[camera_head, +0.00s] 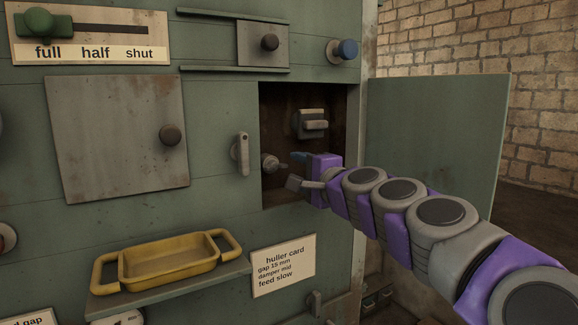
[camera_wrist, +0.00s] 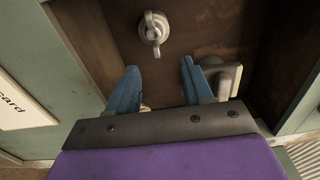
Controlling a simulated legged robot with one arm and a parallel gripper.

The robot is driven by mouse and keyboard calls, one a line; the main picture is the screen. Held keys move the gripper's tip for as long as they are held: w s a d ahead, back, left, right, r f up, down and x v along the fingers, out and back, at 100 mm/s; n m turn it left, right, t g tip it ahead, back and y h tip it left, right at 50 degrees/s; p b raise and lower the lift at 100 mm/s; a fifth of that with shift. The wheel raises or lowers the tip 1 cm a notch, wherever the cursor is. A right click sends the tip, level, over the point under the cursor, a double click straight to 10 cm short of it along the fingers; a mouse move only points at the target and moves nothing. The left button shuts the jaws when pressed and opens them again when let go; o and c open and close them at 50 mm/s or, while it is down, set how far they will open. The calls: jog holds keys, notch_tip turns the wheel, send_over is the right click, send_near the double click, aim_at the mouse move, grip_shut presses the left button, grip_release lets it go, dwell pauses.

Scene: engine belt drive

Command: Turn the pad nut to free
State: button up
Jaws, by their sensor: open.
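A small grey winged nut (camera_head: 270,163), which I take for the pad nut, sits inside the dark open recess, at its lower left. It also shows in the wrist view (camera_wrist: 154,29), top centre, with a wing hanging toward me. My gripper (camera_head: 291,170) reaches into the recess from the right, close to the nut's right side in the head view. In the wrist view my gripper (camera_wrist: 160,70) has its blue fingers apart, with nothing between them. The nut lies beyond the fingertips, seemingly untouched, roughly in line with the gap.
A grey block with a handle (camera_head: 311,122) sits higher in the recess; it shows behind the right finger (camera_wrist: 228,76). The recess door (camera_head: 435,135) stands open at right. A grey lever (camera_head: 241,154) is left of the opening. A yellow tray (camera_head: 170,265) rests on a shelf below.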

aim_at(271, 169)
jog(key=a, duration=0.2)
jog(key=w+a, duration=0.1)
jog(key=a, duration=0.1)
jog(key=w+a, duration=0.1)
jog(key=a, duration=0.1)
jog(key=shift+w+a+f, duration=0.2)
jog(key=shift+a, duration=0.1)
jog(key=shift+s+a, duration=0.1)
jog(key=shift+w+d, duration=0.35)
jog(key=shift+d, duration=0.5)
jog(key=shift+w+d, duration=0.1)
jog(key=shift+d, duration=0.1)
jog(key=shift+c, duration=0.6)
jog(key=shift+s+d+r, duration=0.1)
jog(key=shift+s+d, duration=0.05)
jog(key=shift+s, duration=0.05)
jog(key=shift+c, duration=1.4)
jog(key=shift+a, duration=0.3)
jog(key=c, duration=0.3)
grip_shut()
